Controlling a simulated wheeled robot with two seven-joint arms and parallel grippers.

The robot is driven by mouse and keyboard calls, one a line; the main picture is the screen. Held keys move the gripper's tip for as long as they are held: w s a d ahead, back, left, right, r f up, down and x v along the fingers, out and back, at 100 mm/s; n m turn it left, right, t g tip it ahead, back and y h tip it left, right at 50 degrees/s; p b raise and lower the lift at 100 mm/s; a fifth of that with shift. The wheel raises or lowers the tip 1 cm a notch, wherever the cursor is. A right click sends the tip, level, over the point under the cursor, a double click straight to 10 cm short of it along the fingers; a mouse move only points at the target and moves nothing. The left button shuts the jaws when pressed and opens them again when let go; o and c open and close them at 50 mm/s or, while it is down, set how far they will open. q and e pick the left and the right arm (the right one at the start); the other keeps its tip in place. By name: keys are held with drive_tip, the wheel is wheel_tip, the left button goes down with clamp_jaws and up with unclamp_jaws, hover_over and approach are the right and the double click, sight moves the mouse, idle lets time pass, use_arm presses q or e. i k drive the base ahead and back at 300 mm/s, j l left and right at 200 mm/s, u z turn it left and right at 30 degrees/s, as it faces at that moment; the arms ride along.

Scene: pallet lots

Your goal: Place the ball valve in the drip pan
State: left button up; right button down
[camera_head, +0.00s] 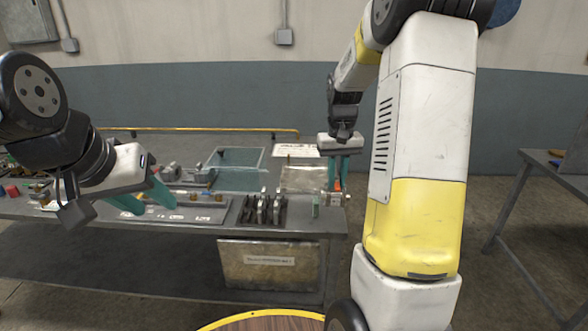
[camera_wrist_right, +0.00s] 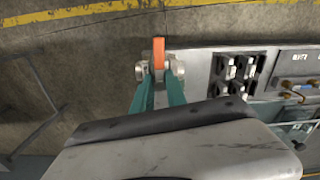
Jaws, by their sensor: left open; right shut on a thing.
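The ball valve (camera_wrist_right: 159,52) has an orange handle and silver ends. In the right wrist view it sits between the teal fingertips of my right gripper (camera_wrist_right: 159,80), beside the bench edge, with floor beyond. In the head view my right gripper (camera_head: 339,178) points down at the bench's right end, shut on the valve, which shows only as a small orange and silver patch. A shallow metallic pan (camera_head: 304,179), which looks like the drip pan, lies just left of this gripper. My left gripper (camera_head: 150,206) is open and empty over the left part of the bench.
A black rack (camera_head: 263,211) with several metal parts stands at the bench's front. A long grey tray (camera_head: 205,215) with small fittings lies left of it. A teal-sided clear bin (camera_head: 237,158) is behind. Another table (camera_head: 552,160) is far right.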

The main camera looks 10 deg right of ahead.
sight(307, 179)
drive_tip(key=i, duration=1)
